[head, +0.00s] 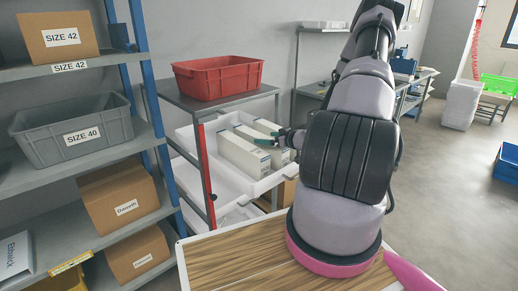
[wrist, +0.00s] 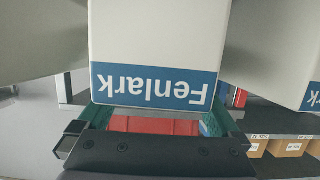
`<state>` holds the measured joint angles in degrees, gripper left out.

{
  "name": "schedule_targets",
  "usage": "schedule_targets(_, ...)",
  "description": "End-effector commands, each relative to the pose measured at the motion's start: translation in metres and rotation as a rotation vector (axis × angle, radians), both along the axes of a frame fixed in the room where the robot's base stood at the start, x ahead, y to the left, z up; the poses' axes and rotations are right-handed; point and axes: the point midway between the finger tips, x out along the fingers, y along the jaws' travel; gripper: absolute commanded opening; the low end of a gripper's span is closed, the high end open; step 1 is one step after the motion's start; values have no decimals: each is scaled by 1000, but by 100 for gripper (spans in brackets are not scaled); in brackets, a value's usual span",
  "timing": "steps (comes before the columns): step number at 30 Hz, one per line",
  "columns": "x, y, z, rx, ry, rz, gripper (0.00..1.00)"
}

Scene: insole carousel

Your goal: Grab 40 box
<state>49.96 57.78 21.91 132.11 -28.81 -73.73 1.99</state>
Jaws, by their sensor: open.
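The grey bin labelled SIZE 40 (head: 74,132) stands on the left shelf in the head view. White boxes (head: 241,152) lie in the white tray (head: 263,184) of a cart. No size number is readable on them. My gripper (head: 266,134) is open at the near ends of these boxes, green fingers apart. In the wrist view, a white box with a blue band reading Fenlark (wrist: 155,45), upside down, sits ahead of and between the fingertips of my gripper (wrist: 155,118). Whether either finger touches it I cannot tell. Another blue-banded box (wrist: 275,45) is at the right.
A red bin (head: 218,78) stands on the cart's top shelf, above the tray. The red cart post (head: 206,172) rises left of the boxes. A SIZE 42 carton (head: 58,37) and Daneth cartons (head: 122,203) are on the left shelves. A wooden tabletop (head: 240,255) is in front.

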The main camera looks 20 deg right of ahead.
Motion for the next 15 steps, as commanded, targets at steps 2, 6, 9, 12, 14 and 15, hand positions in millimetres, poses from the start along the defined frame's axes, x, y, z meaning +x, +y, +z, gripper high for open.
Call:
schedule_targets(2, 13, 4, -3, -1, -1, 3, 99)
schedule_targets(6, 31, 9, -9, -1, -1, 3, 99)
schedule_targets(9, 36, 11, -11, -1, 0, 1, 99)
schedule_targets(12, 37, 11, -12, 0, 2, 0, 99)
schedule_targets(14, 36, 11, -12, 1, 3, -1, 99)
schedule_targets(15, 36, 11, -13, 0, 4, -1, 99)
